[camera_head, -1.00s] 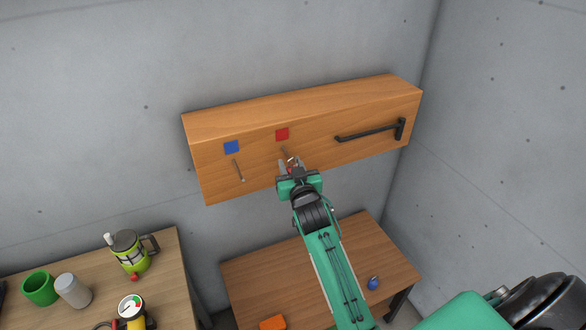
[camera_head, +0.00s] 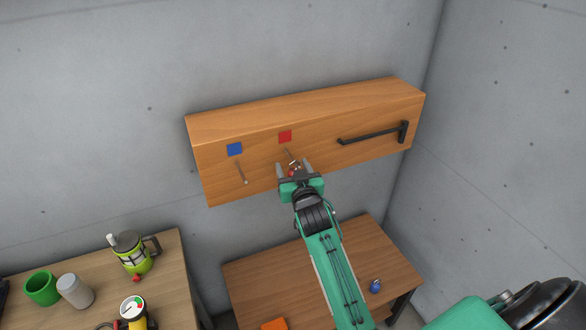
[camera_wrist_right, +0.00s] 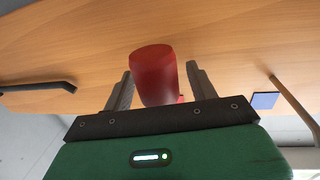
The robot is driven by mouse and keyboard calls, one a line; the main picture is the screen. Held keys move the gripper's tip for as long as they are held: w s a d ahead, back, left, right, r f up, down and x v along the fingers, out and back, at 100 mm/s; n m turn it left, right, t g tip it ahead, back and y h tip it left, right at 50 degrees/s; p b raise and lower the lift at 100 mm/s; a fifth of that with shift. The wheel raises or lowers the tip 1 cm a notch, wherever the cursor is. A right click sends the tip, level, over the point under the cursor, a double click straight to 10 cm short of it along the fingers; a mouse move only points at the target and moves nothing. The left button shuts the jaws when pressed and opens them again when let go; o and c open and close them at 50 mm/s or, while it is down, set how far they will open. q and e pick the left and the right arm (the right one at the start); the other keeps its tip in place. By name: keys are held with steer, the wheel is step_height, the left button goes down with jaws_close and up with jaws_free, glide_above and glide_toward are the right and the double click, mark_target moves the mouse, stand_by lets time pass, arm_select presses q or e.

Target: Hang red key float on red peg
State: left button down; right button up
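The red key float (camera_head: 293,172) is at the end of the red peg (camera_head: 288,155), below the red square (camera_head: 285,136) on the wooden wall board. It appears to hang there; the contact of its loop with the peg is too small to make out. My right gripper (camera_head: 293,174) is open around the float. In the right wrist view, the float (camera_wrist_right: 154,75) sits between the spread fingers (camera_wrist_right: 160,88), with gaps on both sides. My left gripper is not in view.
The wooden board (camera_head: 330,112) also carries a peg (camera_head: 241,172) under a blue square (camera_head: 235,149) and a black bar (camera_head: 372,133). Below, a table (camera_head: 250,275) holds a blue float (camera_head: 375,286) and an orange item (camera_head: 274,324).

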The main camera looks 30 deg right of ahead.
steer(key=shift+s+a+f+b, duration=0.15)
steer(key=shift+s+b, duration=0.15)
steer(key=shift+s, duration=0.35)
steer(key=b+v, duration=0.3)
steer(key=v, duration=0.9)
steer(key=shift+s+b, duration=0.25)
steer(key=shift+b, duration=0.05)
